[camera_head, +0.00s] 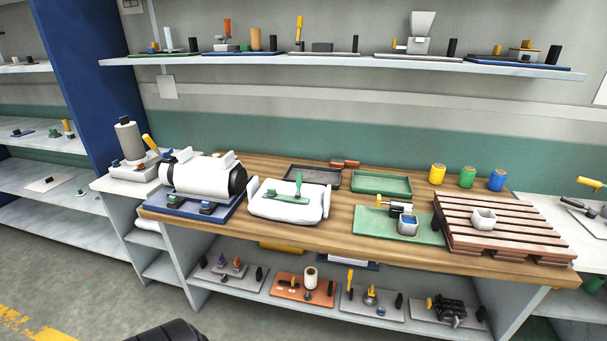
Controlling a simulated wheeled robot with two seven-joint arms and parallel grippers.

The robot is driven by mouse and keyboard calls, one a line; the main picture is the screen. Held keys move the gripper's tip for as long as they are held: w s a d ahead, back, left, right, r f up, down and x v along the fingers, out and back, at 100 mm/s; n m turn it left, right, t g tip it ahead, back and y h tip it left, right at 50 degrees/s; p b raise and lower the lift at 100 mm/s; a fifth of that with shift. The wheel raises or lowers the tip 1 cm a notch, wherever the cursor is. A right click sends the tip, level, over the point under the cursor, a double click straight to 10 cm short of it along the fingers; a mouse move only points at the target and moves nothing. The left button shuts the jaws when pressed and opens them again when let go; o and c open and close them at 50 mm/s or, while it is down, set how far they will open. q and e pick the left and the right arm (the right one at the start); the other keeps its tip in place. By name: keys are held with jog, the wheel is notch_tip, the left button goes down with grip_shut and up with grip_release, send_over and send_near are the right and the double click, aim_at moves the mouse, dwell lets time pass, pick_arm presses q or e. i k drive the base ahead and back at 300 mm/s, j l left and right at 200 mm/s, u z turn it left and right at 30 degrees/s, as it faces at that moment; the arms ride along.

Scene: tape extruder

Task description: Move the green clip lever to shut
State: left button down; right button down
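A green clip lever (298,185) stands about upright on a flat green bar. The bar lies across the top of a white, rounded device (287,208) at the left-middle of the wooden bench. Too small to tell is whether the lever's lower end engages anything. Neither of my grippers is in view.
A white cylinder machine (203,175) on a blue base stands left of the white device. Black (312,176) and green (382,185) trays lie behind it. A green board (372,226) with small fittings, a slatted brown pallet (505,222) and coloured spools (467,177) are to the right.

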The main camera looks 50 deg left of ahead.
aim_at(298, 176)
jog(key=u, duration=1.55)
